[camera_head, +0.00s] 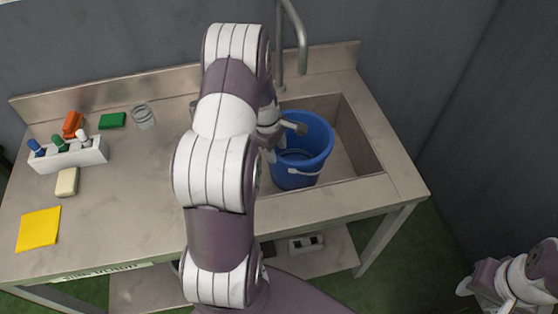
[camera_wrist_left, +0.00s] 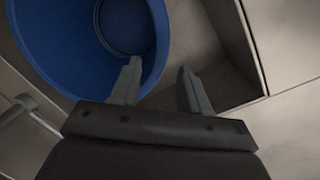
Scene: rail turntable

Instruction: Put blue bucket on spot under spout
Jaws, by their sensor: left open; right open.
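The blue bucket (camera_head: 310,160) stands upright in the sink basin (camera_head: 362,140), its handle hanging on the near side. The grey spout (camera_head: 302,45) curves down behind and above it. My left gripper (camera_head: 286,143) is open at the bucket's left rim. In the left wrist view, the bucket (camera_wrist_left: 75,45) fills the upper left. The left gripper's fingers (camera_wrist_left: 160,84) show there on either side of the rim, one over the bucket's opening and one outside; contact cannot be told. My right gripper (camera_head: 466,287) is open, empty and away from the counter. My left arm hides the basin's left part.
On the counter's left lie a white holder (camera_head: 68,155) with bottles, an orange brush (camera_head: 73,124), a green sponge (camera_head: 112,120), a glass (camera_head: 143,117), a soap bar (camera_head: 67,182) and a yellow cloth (camera_head: 39,229). The basin right of the bucket is free.

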